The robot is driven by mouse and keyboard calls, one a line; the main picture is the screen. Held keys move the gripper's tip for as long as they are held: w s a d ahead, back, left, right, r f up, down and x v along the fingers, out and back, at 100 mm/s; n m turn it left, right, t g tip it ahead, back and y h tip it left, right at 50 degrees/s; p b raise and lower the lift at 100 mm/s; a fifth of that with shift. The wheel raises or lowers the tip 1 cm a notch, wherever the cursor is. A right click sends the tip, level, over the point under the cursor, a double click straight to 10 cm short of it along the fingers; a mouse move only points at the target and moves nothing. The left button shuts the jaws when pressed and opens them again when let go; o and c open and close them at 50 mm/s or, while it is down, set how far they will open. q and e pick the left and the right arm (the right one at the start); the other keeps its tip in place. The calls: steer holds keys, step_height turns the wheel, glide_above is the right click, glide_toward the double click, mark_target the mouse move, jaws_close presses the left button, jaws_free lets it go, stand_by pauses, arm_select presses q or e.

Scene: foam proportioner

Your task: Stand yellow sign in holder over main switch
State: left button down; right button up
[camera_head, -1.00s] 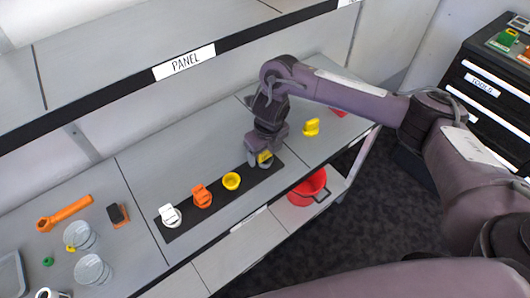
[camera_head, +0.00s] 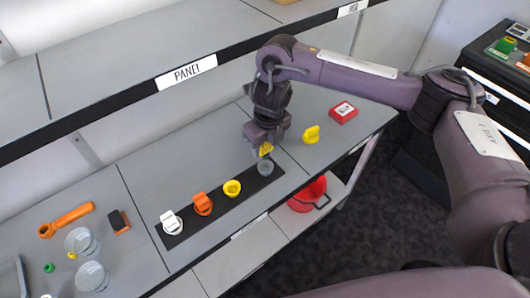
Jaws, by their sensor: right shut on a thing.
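My right gripper (camera_head: 265,141) is shut on a yellow sign (camera_head: 265,149), partly hidden by the jaws. It holds the sign just above the grey round holder (camera_head: 265,169) at the right end of a black strip (camera_head: 216,208). The grey holder looks empty. The yellow holder (camera_head: 232,188), left of it on the strip, shows no sign in it. An orange holder (camera_head: 203,206) and a white holder (camera_head: 171,226) with upright pieces of their own colours stand further left. Which holder belongs to the main switch cannot be read. My left gripper is not in view.
Another yellow piece (camera_head: 311,134) stands right of my gripper, with a red labelled box (camera_head: 343,112) behind it. A red bucket (camera_head: 307,195) is below the front edge. The PANEL shelf (camera_head: 130,98) overhangs behind.

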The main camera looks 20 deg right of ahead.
step_height(320, 180, up, 4)
steer(key=shift+f+p, duration=0.1)
steer(key=shift+p, duration=0.2)
step_height(320, 180, up, 4)
steer(key=p, duration=0.4)
steer(key=shift+r+p, duration=0.4)
steer(key=shift+r, duration=0.15)
steer(key=shift+f, duration=0.1)
